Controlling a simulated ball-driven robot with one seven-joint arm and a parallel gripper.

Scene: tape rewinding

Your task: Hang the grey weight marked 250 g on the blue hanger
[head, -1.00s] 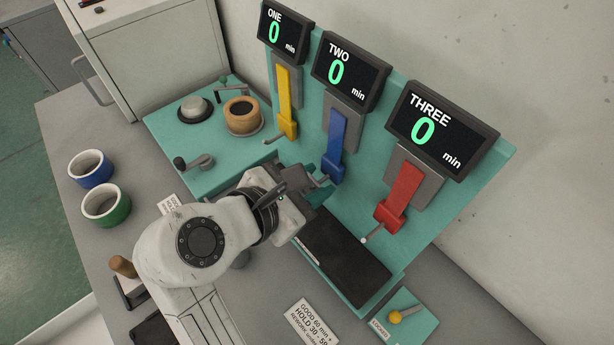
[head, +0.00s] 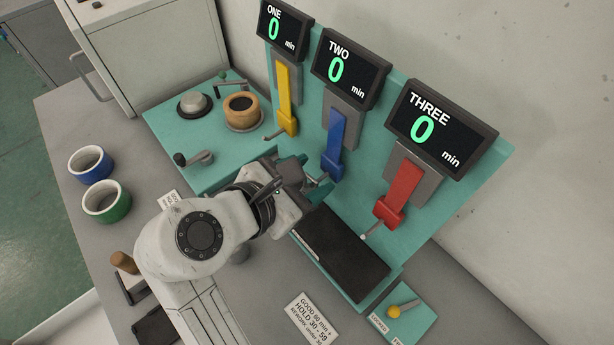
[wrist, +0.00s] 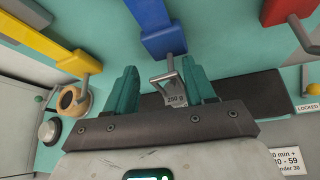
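The grey weight marked 250 g (wrist: 176,99) shows in the wrist view between the two teal fingers of my gripper (wrist: 160,67). The fingers are apart, with a clear gap between the left finger and the weight. The blue hanger (wrist: 160,32) is just above, with a grey peg (wrist: 168,73) at its lower end. The weight's top is at this peg; whether it bears on it I cannot tell. In the head view my gripper (head: 314,186) is at the lower end of the blue hanger (head: 332,148), and the weight is hidden.
The yellow hanger (head: 286,100) and red hanger (head: 400,195) flank the blue one on the teal panel. Displays ONE, TWO and THREE read 0 min. A dark tray (head: 345,255) lies below.

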